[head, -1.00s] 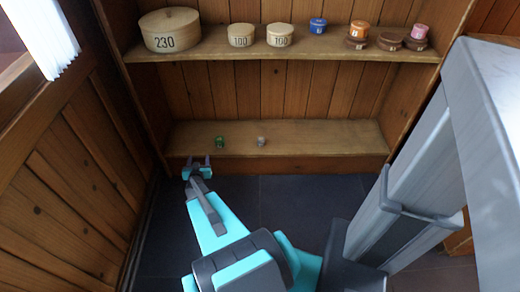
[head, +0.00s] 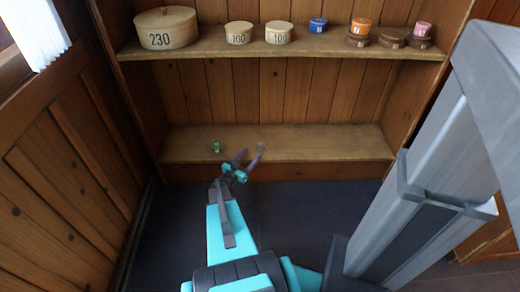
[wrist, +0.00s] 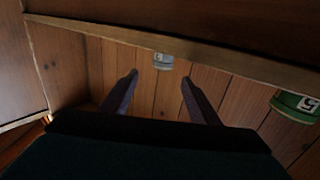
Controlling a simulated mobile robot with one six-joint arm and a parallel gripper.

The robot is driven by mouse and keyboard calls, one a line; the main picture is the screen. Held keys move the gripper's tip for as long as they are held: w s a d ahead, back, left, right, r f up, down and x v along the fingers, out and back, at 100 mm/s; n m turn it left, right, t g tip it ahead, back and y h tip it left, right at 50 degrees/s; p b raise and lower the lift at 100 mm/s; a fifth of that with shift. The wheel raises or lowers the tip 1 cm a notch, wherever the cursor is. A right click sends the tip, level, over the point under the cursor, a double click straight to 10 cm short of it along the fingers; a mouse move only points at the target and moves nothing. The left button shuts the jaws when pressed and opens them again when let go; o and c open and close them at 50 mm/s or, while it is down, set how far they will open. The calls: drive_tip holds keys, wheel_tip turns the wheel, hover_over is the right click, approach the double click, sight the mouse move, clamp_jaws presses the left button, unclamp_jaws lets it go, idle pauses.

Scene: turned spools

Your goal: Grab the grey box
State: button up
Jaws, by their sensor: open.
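The grey box (head: 261,144) is a small round container on the lower shelf, partly hidden behind my gripper's fingers in the head view. My gripper (head: 249,157) is open and empty at the front edge of the lower shelf. In the wrist view my gripper's two fingers (wrist: 160,76) are spread apart, with nothing between them.
A green box (head: 217,147) stands on the lower shelf (head: 330,143), left of my gripper; it is at the right in the wrist view (wrist: 296,104). Several round boxes line the upper shelf (head: 205,50). The lower shelf's right part is clear.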

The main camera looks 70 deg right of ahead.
sight(258, 147)
drive_tip(key=shift+d, duration=0.1)
drive_tip(key=shift+b+x, duration=0.8)
drive_tip(key=shift+x, duration=3.4)
drive_tip(key=shift+b+x, duration=0.95)
drive_tip(key=shift+x, duration=1.65)
drive_tip(key=shift+w+f, duration=0.1)
drive_tip(key=c, duration=1.1)
drive_tip(key=shift+c, duration=0.2)
